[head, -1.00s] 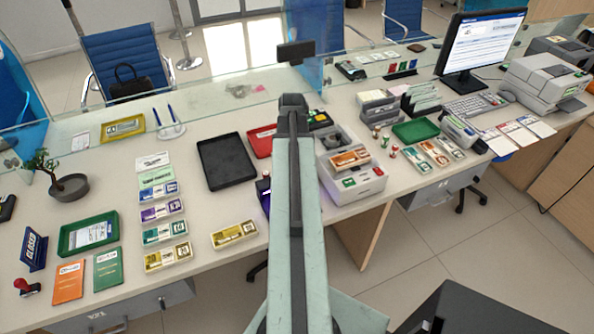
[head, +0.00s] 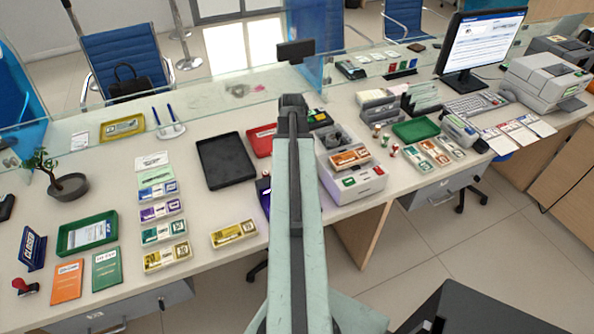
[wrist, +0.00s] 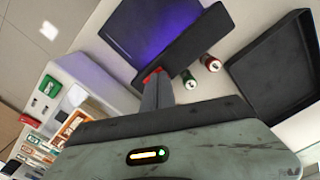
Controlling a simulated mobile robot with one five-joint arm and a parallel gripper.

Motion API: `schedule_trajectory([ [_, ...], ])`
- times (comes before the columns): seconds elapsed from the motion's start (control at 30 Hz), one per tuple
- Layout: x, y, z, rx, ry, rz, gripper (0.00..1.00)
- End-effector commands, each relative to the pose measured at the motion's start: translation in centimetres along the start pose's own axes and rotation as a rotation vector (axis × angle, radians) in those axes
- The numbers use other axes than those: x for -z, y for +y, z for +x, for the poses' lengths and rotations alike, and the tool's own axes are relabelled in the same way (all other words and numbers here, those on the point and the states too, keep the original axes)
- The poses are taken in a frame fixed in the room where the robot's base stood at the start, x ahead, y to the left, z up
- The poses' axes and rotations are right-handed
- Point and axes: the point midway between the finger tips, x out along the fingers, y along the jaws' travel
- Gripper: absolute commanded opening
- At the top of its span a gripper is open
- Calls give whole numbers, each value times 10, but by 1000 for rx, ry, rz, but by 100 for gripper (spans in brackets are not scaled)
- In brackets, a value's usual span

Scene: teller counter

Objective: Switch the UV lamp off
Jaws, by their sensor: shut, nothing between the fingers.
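The UV lamp shows in the wrist view as a dark hood (wrist: 190,50) over a dark base (wrist: 128,30). A purple glow lies on the base, so the lamp is lit. In the head view only the lamp's left part (head: 263,188) shows, with a purple tint, beside my arm, which hides the rest. My gripper (wrist: 153,78) is shut and empty in the wrist view, its tips at the hood's near end. A small red part shows at the tips. I cannot tell whether it is the lamp's switch or whether the tips touch it. The head view hides my gripper.
A black tray (head: 226,161) lies left of the lamp. A white machine (head: 352,185) stands right of my arm. Banknote trays and a glass screen surround the area.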

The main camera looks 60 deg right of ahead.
Motion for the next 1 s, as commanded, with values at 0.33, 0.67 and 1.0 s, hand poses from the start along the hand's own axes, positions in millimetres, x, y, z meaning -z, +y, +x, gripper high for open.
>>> schedule_trajectory([
  [0.33, 0, 0, 6, 0, 0, 0, 0],
  [0.67, 0, 0, 11, 0, 0, 0, 0],
  [1.0, 0, 0, -10, 0, 0, 0, 0],
])
